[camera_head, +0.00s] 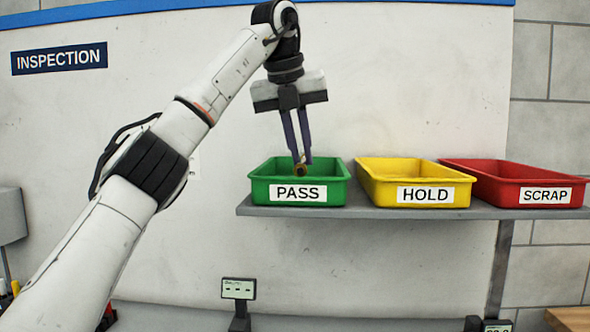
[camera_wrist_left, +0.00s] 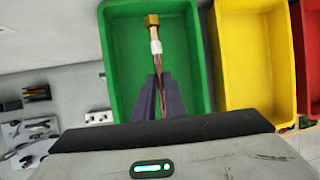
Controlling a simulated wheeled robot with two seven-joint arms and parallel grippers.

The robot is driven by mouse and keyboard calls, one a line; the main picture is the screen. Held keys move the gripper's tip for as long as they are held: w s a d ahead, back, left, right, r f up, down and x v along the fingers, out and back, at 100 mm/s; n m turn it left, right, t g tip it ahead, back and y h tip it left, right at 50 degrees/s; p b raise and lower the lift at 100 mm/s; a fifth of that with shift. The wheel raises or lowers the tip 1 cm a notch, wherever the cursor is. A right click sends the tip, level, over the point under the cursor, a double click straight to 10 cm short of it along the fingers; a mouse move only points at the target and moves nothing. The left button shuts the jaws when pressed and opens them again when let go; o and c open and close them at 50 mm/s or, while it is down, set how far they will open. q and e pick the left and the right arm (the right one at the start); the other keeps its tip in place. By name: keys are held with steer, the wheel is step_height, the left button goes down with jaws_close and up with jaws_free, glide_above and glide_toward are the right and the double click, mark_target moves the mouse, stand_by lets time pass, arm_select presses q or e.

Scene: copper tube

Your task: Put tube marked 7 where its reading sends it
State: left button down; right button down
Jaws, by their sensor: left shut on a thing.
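My left gripper (camera_head: 303,158) is shut on a copper tube (camera_head: 300,169), held over the green PASS bin (camera_head: 297,193). In the left wrist view the tube (camera_wrist_left: 156,40) shows a brass end and a white band, and it lies between the fingertips (camera_wrist_left: 159,92) with the green bin's floor (camera_wrist_left: 128,40) behind it. The number on the tube cannot be read. The yellow HOLD bin (camera_head: 411,193) and the red SCRAP bin (camera_head: 520,190) stand to the right and look empty. My right gripper is not in view.
The bins stand on a grey wall shelf (camera_head: 390,212). Below it a small display (camera_head: 238,289) shows dashes, and a second display (camera_head: 497,327) is cut off at the bottom edge. An INSPECTION sign (camera_head: 59,59) hangs on the white panel.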

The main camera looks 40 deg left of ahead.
arm_select(q)
step_height(320, 180, down, 4)
steer(key=shift+a+r, duration=0.15)
steer(key=shift+r, duration=0.05)
steer(key=c, duration=2.1)
jaws_free()
steer(key=v, duration=1.2)
